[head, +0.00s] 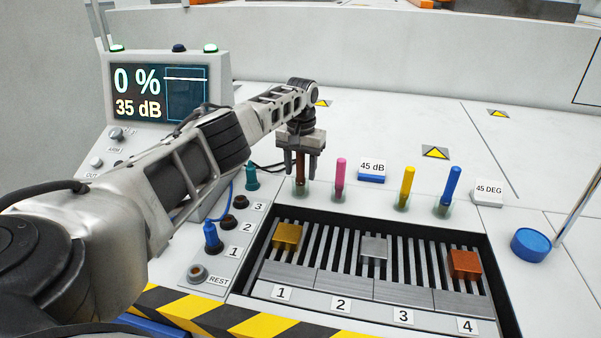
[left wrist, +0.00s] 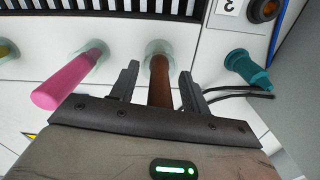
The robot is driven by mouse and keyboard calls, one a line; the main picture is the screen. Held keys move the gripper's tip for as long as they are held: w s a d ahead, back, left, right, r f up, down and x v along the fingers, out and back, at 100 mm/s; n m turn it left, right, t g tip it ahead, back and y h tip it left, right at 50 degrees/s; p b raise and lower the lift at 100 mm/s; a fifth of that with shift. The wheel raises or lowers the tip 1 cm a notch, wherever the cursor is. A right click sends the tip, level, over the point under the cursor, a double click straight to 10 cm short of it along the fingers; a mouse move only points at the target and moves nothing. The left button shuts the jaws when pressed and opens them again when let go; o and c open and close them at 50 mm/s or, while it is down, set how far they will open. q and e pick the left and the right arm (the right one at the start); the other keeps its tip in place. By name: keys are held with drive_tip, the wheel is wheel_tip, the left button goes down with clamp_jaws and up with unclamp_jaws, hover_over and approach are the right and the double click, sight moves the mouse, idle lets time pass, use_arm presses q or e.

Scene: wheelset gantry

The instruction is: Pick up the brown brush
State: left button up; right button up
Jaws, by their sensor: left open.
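The brown brush (head: 300,172) stands upright in a clear holder on the white panel, left of the pink brush (head: 340,178). My left gripper (head: 301,170) is above and around it, pointing down, with a finger on each side. In the left wrist view the brown brush (left wrist: 160,82) runs between the two open fingers (left wrist: 158,85), with a visible gap on each side. Its upper end is hidden by the gripper body. My right gripper is in neither view.
Yellow (head: 406,186) and blue (head: 449,190) brushes stand to the right in holders. A slotted tray (head: 330,255) with metal blocks lies in front. A teal plug (head: 251,177) stands close on the left, and a display (head: 150,90) stands behind my left arm.

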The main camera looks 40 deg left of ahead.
use_arm(q)
clamp_jaws()
drive_tip(key=shift+r, duration=0.1)
